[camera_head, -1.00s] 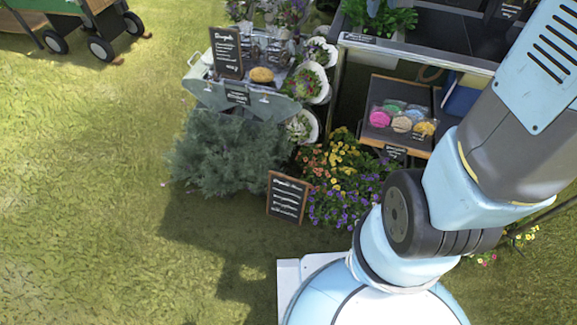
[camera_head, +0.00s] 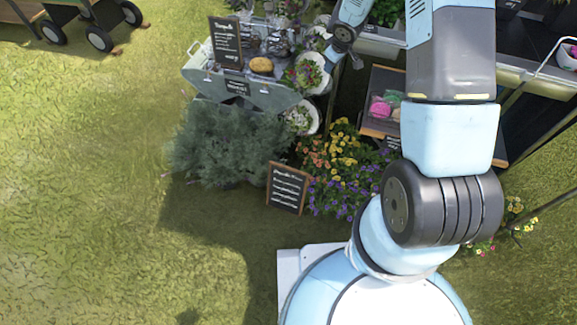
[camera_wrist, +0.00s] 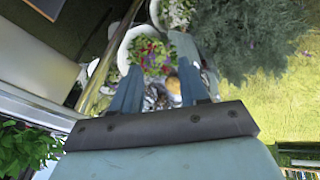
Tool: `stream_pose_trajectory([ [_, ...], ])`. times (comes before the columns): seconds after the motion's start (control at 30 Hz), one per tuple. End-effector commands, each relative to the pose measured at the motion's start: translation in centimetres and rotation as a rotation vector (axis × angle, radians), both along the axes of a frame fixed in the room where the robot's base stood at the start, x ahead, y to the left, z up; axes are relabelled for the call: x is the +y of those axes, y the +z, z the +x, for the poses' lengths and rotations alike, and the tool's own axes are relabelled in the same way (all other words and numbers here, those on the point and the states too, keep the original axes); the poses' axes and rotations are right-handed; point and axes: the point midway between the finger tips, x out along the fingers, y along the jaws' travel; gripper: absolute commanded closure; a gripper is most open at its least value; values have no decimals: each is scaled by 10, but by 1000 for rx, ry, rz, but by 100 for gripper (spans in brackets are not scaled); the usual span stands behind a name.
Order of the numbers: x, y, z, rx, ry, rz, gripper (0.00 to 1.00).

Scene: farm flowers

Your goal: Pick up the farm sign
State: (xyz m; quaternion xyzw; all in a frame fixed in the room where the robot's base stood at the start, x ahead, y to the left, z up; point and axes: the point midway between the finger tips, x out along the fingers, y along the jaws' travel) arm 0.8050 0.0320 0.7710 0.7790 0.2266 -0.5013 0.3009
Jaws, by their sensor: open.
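Two dark chalkboard signs with white writing and wooden frames show in the head view; I cannot tell which is the farm sign. One sign (camera_head: 225,42) stands upright at the left of the metal display. The other sign (camera_head: 288,188) leans on the grass in front of the flowers. My gripper (camera_head: 336,60) hangs over the right side of the display, apart from both signs. In the wrist view my gripper (camera_wrist: 160,88) is open, with nothing held between its fingers. Neither sign can be made out there.
A metal display (camera_head: 190,75) holds bread (camera_head: 261,65) and plants. White flower bowls (camera_wrist: 148,55) lie beyond my fingers. A grey-green bush (camera_head: 225,145) and coloured flowers (camera_head: 345,165) stand below. A wooden-edged shelf (camera_head: 378,90) is to the right.

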Motion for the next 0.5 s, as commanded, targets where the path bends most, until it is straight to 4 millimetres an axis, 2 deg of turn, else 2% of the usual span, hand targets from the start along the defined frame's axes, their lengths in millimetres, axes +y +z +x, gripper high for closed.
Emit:
stream_pose_trajectory([
  [0.03, 5, -25, -1, 19, 25, 13, 56],
  [0.27, 29, -119, -13, 82, 142, 89, 56],
  [0.5, 55, -217, -47, 160, 254, 190, 56],
])
